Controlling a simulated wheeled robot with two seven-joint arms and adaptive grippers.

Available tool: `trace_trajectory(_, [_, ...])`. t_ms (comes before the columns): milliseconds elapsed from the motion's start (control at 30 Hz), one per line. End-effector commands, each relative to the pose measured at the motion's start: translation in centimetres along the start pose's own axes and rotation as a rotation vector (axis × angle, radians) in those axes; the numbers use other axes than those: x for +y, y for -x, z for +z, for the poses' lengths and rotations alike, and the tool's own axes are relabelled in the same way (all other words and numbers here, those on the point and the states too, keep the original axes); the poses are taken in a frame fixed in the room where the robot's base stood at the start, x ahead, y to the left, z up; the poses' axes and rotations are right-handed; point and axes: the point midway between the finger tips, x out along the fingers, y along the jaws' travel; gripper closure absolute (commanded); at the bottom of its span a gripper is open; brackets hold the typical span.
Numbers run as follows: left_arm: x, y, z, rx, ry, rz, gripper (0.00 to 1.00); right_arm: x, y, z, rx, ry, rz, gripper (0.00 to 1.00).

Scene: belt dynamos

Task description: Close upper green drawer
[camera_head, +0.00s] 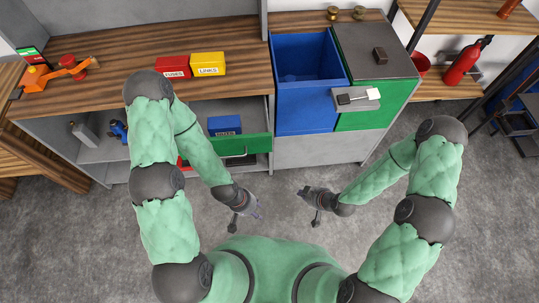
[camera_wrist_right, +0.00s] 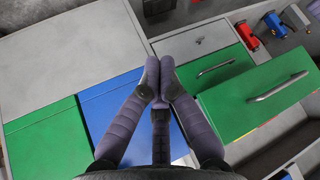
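The upper green drawer (camera_head: 258,144) is pulled out of the wooden-topped cabinet, with a blue box (camera_head: 225,125) inside. Its front and metal handle also show in the right wrist view (camera_wrist_right: 245,104), beside another green drawer front (camera_wrist_right: 222,70) that looks closed. My left gripper (camera_head: 257,208) is in front of the drawer, apart from it; its fingers are too small to read. My right gripper (camera_head: 306,191) is to the right, in front of the grey panel. In the wrist view its fingertips (camera_wrist_right: 160,72) are together with nothing between them. My left arm hides part of the drawer.
A blue bin (camera_head: 305,105) and a green bin (camera_head: 368,119) stand right of the drawer. Red (camera_head: 173,67) and yellow (camera_head: 208,64) boxes sit on the countertop (camera_head: 120,55). A shelf left of the drawer holds small items. The grey floor (camera_head: 280,210) between my grippers is clear.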

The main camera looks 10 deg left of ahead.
Motion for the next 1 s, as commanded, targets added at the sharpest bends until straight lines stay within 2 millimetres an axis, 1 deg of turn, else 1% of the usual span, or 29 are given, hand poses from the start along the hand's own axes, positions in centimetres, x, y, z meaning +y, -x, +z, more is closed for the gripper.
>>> trace_trajectory(167, [-0.2,-0.5,0.0,0.0,0.0,0.0,0.6,0.7,-1.7,-2.8,0.195,0.414,0.037,1.0])
trace_trajectory(300, [-0.3,-0.8,0.0,0.0,0.0,0.0,0.6,0.4,-2.2,-5.5,0.395,0.812,0.124,1.0])
trace_trajectory(400, [-0.4,-1.1,0.0,0.0,0.0,0.0,0.6,-0.5,-1.9,-7.1,0.537,1.08,0.216,1.0])
trace_trajectory(500, [-0.5,-1.3,0.0,0.0,0.0,0.0,0.6,-1.6,-1.2,-8.3,0.665,1.309,0.326,1.0])
trace_trajectory(600, [-0.5,-1.4,0.0,0.0,0.0,0.0,0.6,-2.6,-0.3,-9.0,0.767,1.481,0.433,1.0])
trace_trajectory(700, [-0.5,-1.5,-0.1,0.0,0.0,0.0,0.6,-3.4,0.4,-9.4,0.834,1.59,0.515,1.0])
trace_trajectory(800, [-0.6,-1.5,-0.1,0.0,0.0,0.0,0.6,-3.9,0.8,-9.5,0.869,1.646,0.561,1.0])
trace_trajectory(900, [-0.6,-1.6,-0.1,0.0,0.0,0.0,0.6,-4.1,0.8,-9.8,0.881,1.664,0.577,1.0])
trace_trajectory(1000, [-0.6,-1.6,-0.1,0.0,0.0,0.0,0.6,-4.3,0.3,-10.4,0.882,1.665,0.575,1.0])
